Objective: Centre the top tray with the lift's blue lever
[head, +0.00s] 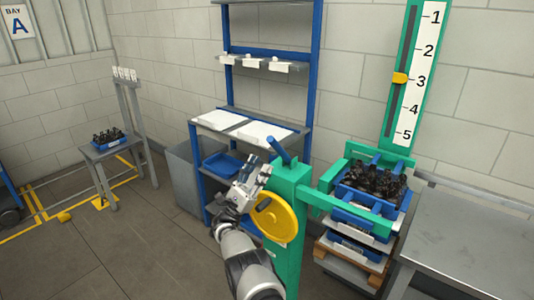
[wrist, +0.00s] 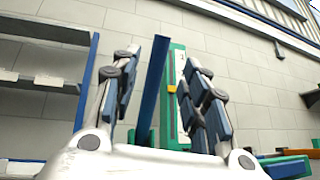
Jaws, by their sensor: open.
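The lift's blue lever (head: 279,150) stands tilted at the top of the green lift post (head: 289,185). My gripper (head: 257,168) is open just left of the lever. In the wrist view the lever (wrist: 152,90) shows between the two open fingers (wrist: 176,60), nearer the left one; I cannot tell whether they touch it. The tray's exact offset is hard to tell.
A yellow handwheel (head: 275,218) is on the post beside my arm. More blue trays (head: 352,236) are stacked on a wooden pallet (head: 345,260). A yellow pointer (head: 399,78) is near 3 on the scale. A steel table (head: 470,240) stands right, a blue-framed rack (head: 315,75) behind.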

